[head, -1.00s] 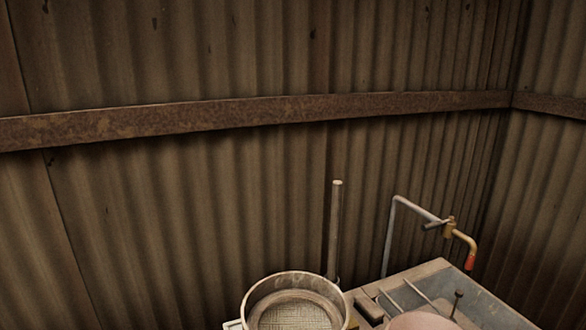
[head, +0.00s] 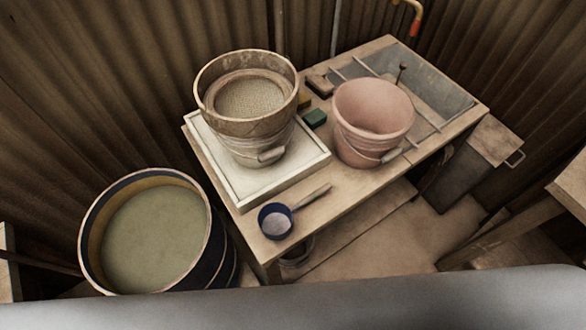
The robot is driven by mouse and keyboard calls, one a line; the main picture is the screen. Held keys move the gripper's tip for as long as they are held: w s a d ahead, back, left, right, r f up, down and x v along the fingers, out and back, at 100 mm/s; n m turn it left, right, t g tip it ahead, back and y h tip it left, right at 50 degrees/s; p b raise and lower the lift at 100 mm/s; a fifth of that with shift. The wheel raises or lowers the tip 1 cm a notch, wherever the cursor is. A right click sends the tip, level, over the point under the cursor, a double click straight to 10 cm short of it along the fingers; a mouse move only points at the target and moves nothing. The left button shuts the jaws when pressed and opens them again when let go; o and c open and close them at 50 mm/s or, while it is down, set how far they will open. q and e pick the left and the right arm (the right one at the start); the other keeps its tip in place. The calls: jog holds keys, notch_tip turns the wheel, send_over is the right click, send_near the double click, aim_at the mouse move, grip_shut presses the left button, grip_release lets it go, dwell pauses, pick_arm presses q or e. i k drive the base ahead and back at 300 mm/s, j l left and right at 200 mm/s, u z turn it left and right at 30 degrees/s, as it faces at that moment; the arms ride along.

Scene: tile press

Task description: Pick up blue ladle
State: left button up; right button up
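The blue ladle (head: 276,222) lies on the front left part of the wooden table in the head view. Its round blue bowl is near the table's front edge, with something pale inside, and its grey handle points right and away. Neither of my grippers shows in the head view. A smooth grey surface, which I cannot identify for sure, crosses the bottom of the view.
A bucket with a sieve (head: 246,110) stands on a white tray (head: 312,165) behind the ladle. A pink bucket (head: 372,122) stands to the right. A barrel of greenish liquid (head: 150,235) is left of the table (head: 340,215). A metal-lined sink (head: 425,85) is at the back right.

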aim_at(275, 219)
jog(key=i+l+u, duration=0.1)
jog(key=l+u, duration=0.25)
jog(key=l, duration=0.3)
jog(key=l+u, duration=0.35)
jog(key=l, duration=0.3)
jog(key=l+u, duration=0.35)
jog(key=l, duration=0.3)
